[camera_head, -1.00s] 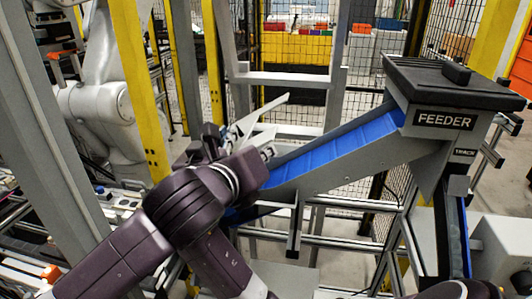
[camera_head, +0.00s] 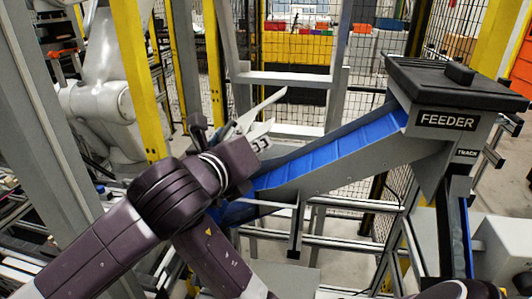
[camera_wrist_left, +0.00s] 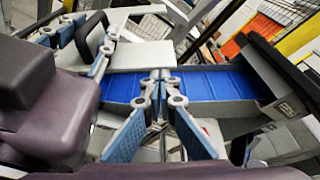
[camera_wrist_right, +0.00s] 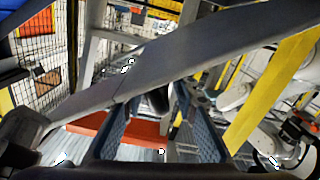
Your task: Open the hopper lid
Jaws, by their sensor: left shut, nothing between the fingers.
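The hopper, labelled FEEDER (camera_head: 445,121), stands at the right of the head view. Its black lid (camera_head: 440,88) lies flat and shut on top, with a raised block handle (camera_head: 460,73). My left gripper (camera_head: 263,143) is near the lower end of the blue chute, well to the left of the lid and apart from it. Its fingers, seen in the left wrist view (camera_wrist_left: 156,95), are together and empty. My right gripper (camera_wrist_right: 155,105) has its fingers apart in the right wrist view. In the head view it is mostly hidden behind my left arm.
The blue chute (camera_head: 335,152) slopes from the hopper down to the left. A grey bar (camera_wrist_right: 190,60) crosses close before my right gripper. Grey and yellow posts (camera_head: 140,80) and rails surround the fixture. A white robot arm (camera_head: 105,105) stands at the left.

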